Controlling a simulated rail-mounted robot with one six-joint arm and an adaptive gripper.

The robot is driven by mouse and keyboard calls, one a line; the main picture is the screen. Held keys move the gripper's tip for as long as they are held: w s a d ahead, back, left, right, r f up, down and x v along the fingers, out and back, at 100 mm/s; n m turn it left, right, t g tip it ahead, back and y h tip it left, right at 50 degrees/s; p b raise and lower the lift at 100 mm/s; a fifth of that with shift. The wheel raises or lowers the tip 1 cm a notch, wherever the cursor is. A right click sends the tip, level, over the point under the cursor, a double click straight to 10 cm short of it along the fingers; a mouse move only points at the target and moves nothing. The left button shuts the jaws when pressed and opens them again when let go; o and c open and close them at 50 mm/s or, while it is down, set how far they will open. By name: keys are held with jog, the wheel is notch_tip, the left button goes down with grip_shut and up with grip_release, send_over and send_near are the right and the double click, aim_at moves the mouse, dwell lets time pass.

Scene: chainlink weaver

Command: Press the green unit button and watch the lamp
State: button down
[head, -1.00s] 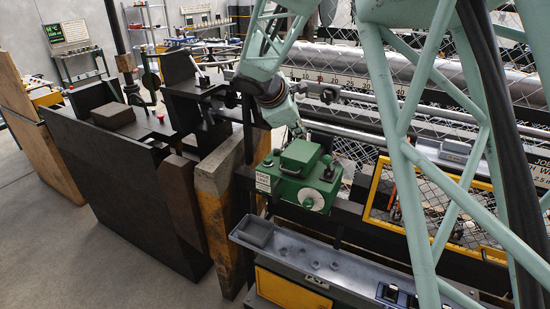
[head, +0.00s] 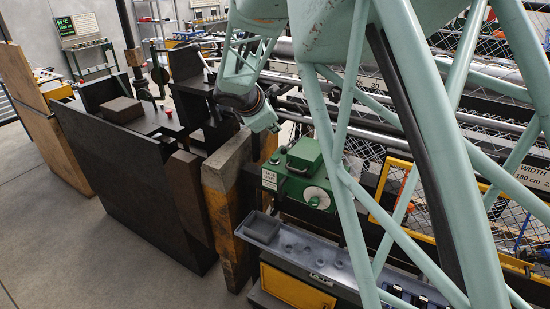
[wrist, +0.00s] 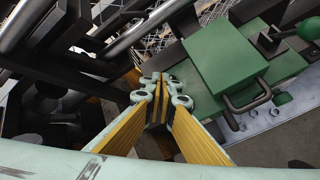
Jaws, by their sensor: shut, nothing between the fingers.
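The green unit (head: 303,160) is a box with a raised lid block and a pale round dial (head: 316,197), standing right of a wooden post; my arm's frame covers its right side. In the wrist view the green unit (wrist: 225,62) lies right of my gripper (wrist: 162,92). A small green round part (wrist: 283,98) sits beside its black handle; I cannot tell if it is the button. My gripper's yellow-padded fingers are shut and empty, close to the unit's left side; contact cannot be told. I cannot make out a lamp for certain.
A wooden post (head: 222,190) and dark panel (head: 130,185) stand left of the unit. A grey tray (head: 300,245) runs in front of it. Metal rails and chainlink mesh lie behind. A yellow-framed mesh guard (head: 400,195) stands at the right. The floor at the left is clear.

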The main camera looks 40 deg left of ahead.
jog(key=shift+f, duration=0.1)
jog(key=b, duration=0.4)
send_over(275, 158)
jog(key=shift+f, duration=3.15)
jog(key=shift+f+b, duration=1.05)
jog(key=shift+f, duration=0.1)
jog(key=shift+f+b, duration=0.95)
jog(key=shift+b, duration=0.1)
jog(key=shift+r, duration=0.2)
jog(key=shift+r+p, duration=0.55)
jog(key=shift+r, duration=0.15)
jog(key=shift+r, duration=0.1)
jog(key=shift+r+p, duration=1.65)
jog(key=shift+r, duration=0.8)
